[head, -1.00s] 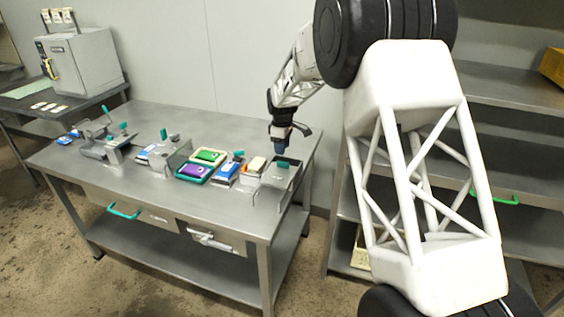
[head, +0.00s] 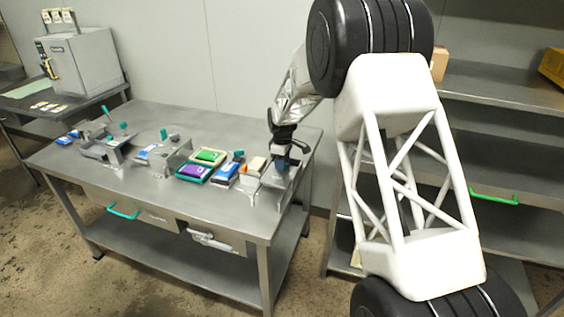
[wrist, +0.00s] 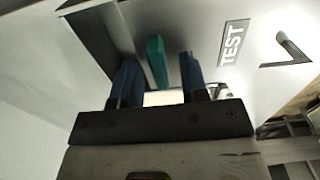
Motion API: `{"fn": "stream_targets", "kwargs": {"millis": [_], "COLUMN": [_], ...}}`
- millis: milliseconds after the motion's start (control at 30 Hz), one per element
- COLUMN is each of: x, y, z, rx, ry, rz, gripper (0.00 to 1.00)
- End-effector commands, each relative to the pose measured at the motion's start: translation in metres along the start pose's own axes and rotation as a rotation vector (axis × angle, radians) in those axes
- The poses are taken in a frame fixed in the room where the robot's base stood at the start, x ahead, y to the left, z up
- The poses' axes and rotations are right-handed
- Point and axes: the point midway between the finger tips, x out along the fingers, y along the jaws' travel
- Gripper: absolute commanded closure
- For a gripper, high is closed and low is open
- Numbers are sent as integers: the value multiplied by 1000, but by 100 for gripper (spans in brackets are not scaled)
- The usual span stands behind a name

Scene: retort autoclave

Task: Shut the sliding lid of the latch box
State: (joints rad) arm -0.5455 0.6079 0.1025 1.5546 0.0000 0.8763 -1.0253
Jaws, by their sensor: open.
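The latch box (head: 272,193) is a grey metal box at the right end of the table. In the wrist view its grey surface (wrist: 205,28) fills the upper part, with a teal upright handle (wrist: 156,60) on it. My gripper (head: 285,160) is down at the box, pointing downward. In the wrist view my gripper (wrist: 160,80) is open, with one blue finger on each side of the teal handle and visible gaps between. The fingers and arm hide part of the box in the head view, and how far the lid is open cannot be told.
Left of the box on the table (head: 160,108) are a blue-and-white pack (head: 225,174), a purple tray (head: 194,172), a green tray (head: 209,156) and grey fixtures (head: 105,150) with teal handles. A shelf rack (head: 500,150) stands at the right. The table's back is clear.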

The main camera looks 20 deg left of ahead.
Motion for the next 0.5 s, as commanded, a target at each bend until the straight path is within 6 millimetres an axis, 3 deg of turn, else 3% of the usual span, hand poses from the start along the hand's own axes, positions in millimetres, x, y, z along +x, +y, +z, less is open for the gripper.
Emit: {"fn": "stream_targets", "kwargs": {"millis": [33,300,500], "x": [0,0,0], "y": [0,0,0], "z": [0,0,0], "rx": [0,0,0], "ry": [0,0,0], "rz": [0,0,0], "gripper": [61,100,100]}}
